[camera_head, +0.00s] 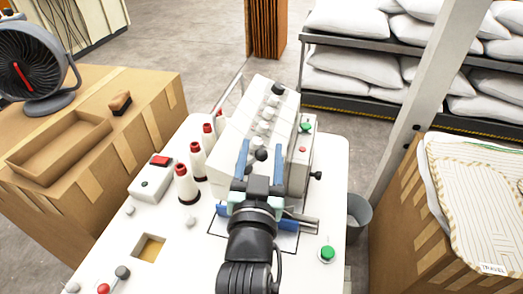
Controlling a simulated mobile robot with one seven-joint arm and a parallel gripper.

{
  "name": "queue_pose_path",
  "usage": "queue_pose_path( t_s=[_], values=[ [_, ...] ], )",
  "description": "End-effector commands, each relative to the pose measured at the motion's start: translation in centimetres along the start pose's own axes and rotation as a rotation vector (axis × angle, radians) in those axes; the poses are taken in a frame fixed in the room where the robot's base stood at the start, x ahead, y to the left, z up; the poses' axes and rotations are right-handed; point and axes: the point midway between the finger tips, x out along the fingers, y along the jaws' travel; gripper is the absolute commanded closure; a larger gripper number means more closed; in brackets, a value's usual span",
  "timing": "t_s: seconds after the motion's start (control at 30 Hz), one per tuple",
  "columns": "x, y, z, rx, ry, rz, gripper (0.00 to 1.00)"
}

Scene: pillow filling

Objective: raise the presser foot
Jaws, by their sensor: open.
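A cream sewing machine (232,130) stands tilted across the white table. My gripper (261,160) is over the near end of the machine, with its two blue fingers spread apart. A dark round knob (261,155) shows between the fingers, and the fingers do not appear closed on it. I cannot tell whether that knob belongs to the presser foot lever. The presser foot itself is hidden behind my gripper and wrist. Blue parts (289,224) and metal bars show low beside my wrist, near a black outlined rectangle on the table.
Several red-topped thread cones (187,186) stand left of the machine. A grey box with a red button (151,178) and a green button (327,253) are on the white table (180,235). Cardboard boxes with a fan (32,62) stand left. A bin (358,215) and pillow shelves are right.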

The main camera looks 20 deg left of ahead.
Motion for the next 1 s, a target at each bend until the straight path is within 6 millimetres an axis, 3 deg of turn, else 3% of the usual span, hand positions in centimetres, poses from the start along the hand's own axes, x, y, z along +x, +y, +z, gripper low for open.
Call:
queue_pose_path(
  t_s=[0.1,0.43,1.0],
  values=[
    [-0.02,0.00,0.01,0.000,0.000,0.000,0.40],
    [-0.04,0.01,0.01,0.000,0.000,0.000,0.99],
    [0.04,-0.47,-0.49,-0.097,-0.018,0.002,1.00]
  ],
)
